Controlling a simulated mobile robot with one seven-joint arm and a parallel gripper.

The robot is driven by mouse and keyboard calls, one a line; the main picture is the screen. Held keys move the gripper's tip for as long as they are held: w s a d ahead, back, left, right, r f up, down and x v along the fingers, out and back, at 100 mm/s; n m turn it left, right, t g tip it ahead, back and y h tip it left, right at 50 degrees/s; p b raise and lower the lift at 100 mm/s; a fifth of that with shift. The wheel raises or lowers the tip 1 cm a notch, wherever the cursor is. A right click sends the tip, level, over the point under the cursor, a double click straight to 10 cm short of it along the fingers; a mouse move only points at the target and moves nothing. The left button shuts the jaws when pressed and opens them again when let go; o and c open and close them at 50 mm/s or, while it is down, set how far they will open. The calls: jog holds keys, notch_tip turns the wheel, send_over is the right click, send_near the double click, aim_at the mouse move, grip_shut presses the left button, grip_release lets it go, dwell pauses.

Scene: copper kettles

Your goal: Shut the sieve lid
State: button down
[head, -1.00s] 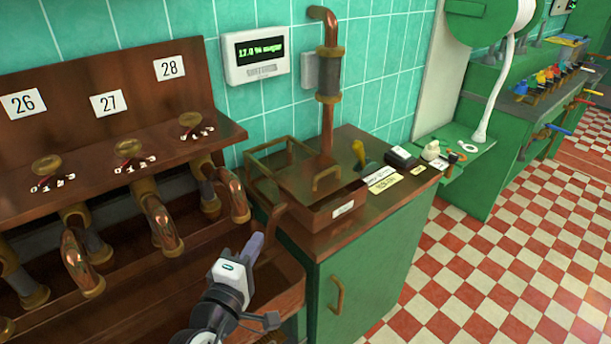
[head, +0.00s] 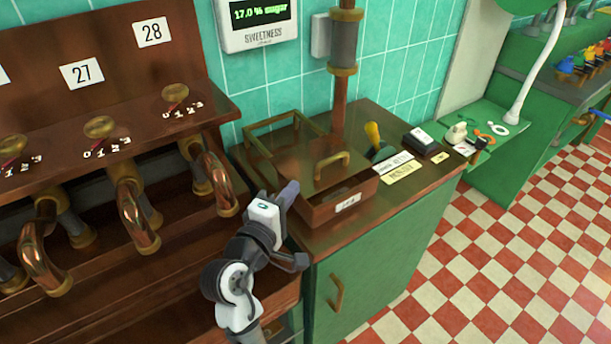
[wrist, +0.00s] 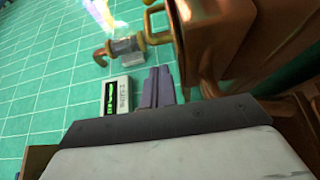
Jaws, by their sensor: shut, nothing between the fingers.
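The sieve is a copper box (head: 352,203) with a small white label, on top of the green cabinet. Its flat copper lid (head: 300,166) carries a brass handle (head: 331,162) and lies over the box. I cannot tell whether the lid is fully down. A brass rail frame (head: 262,126) stands behind and left of it. My gripper (head: 288,192) is shut and empty, close to the left side of the box; contact is unclear. In the wrist view, the shut purple fingers (wrist: 158,80) show left of a large copper surface (wrist: 212,35).
A vertical copper pipe (head: 341,95) rises behind the lid. A yellow-handled lever (head: 373,136) and a dark box (head: 418,140) stand to the right. Curved copper taps (head: 138,215) crowd the left. A sweetness display (head: 256,20) hangs on the tiled wall. Checkered floor at right is clear.

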aim_at(306, 181)
jog(key=shift+w+d+f+b, duration=0.2)
jog(key=shift+w+b, duration=0.2)
jog(key=shift+b, duration=1.25)
jog(key=shift+w+d+f+b, duration=0.15)
jog(key=shift+w+b, duration=0.25)
jog(key=shift+b, duration=1.2)
jog(key=shift+d+r+b, duration=0.1)
jog(key=shift+b, duration=0.35)
jog(key=x, duration=0.2)
jog(key=p+x, duration=0.1)
jog(key=shift+w+d+r, duration=0.15)
jog(key=shift+w+r, duration=0.2)
jog(key=shift+w, duration=0.05)
jog(key=shift+w+d+f, duration=0.1)
jog(key=shift+w+d, duration=0.15)
jog(key=shift+w, duration=0.35)
jog(key=shift+s, duration=0.1)
